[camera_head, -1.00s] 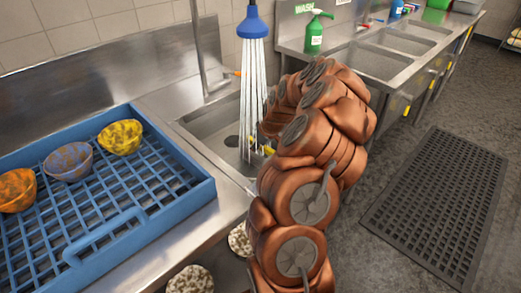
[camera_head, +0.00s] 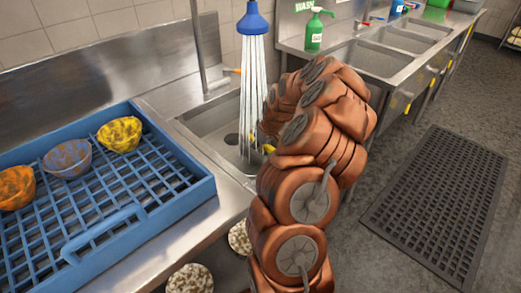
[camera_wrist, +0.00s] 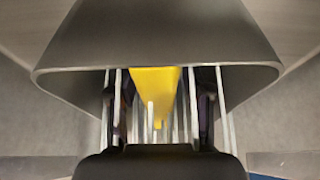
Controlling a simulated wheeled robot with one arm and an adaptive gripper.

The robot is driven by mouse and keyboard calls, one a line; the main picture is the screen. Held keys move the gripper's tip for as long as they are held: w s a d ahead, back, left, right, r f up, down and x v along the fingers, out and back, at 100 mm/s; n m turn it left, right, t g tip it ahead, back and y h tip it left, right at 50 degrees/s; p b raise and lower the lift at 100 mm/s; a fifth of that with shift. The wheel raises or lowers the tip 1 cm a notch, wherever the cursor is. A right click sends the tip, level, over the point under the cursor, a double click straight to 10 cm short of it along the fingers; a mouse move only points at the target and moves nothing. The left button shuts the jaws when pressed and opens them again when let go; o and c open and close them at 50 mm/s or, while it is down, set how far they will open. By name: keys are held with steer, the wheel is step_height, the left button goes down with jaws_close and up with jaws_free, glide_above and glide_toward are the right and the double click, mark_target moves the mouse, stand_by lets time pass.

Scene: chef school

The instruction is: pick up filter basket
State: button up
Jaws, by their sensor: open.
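In the wrist view, a smooth grey flared body (camera_wrist: 155,35), which looks like the filter basket, fills the top. A yellow tapered piece (camera_wrist: 155,85), which looks like its handle, sticks out from below its rim. My gripper (camera_wrist: 160,115) is open, with one dark finger on each side of the yellow piece. I cannot tell whether either finger touches it. In the head view, a small yellow bit (camera_head: 268,149) shows in the sink beside my arm. My arm hides the gripper and most of the basket there.
Water runs from a blue spray head (camera_head: 252,20) into the sink (camera_head: 205,123), and streams cross the wrist view. A blue rack (camera_head: 150,215) with several dirty bowls stands at left. A green soap bottle (camera_head: 314,35) and more sinks (camera_head: 372,60) are behind.

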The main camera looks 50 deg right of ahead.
stand_by(0.5)
jaws_close()
stand_by(0.3)
